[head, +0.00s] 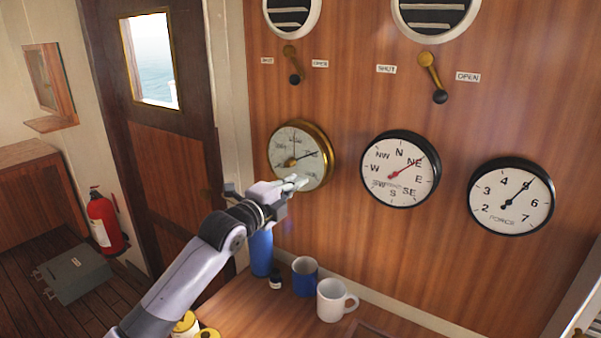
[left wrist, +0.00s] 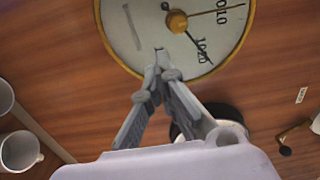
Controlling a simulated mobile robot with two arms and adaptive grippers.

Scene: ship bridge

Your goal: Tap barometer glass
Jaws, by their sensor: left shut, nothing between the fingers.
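The barometer (head: 297,150) is a round dial with a brass rim on the wood-panelled wall, left of two black-rimmed dials in the head view. My left gripper (head: 298,183) is shut and empty, its fingertips in front of the lower part of the barometer's face. In the left wrist view the fingertips (left wrist: 161,68) meet over the lower part of the barometer (left wrist: 180,52), close to the glass. I cannot tell whether they touch it. The brass centre knob and dark pointers show clear of the fingers. My right gripper is not in view.
A wind direction dial (head: 398,180) and a force dial (head: 505,200) hang to the right. Below, a blue bottle (head: 261,252), a blue mug (head: 304,276) and a white mug (head: 333,300) stand on the wooden counter (head: 262,317). Brass vent levers (head: 430,75) are above.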

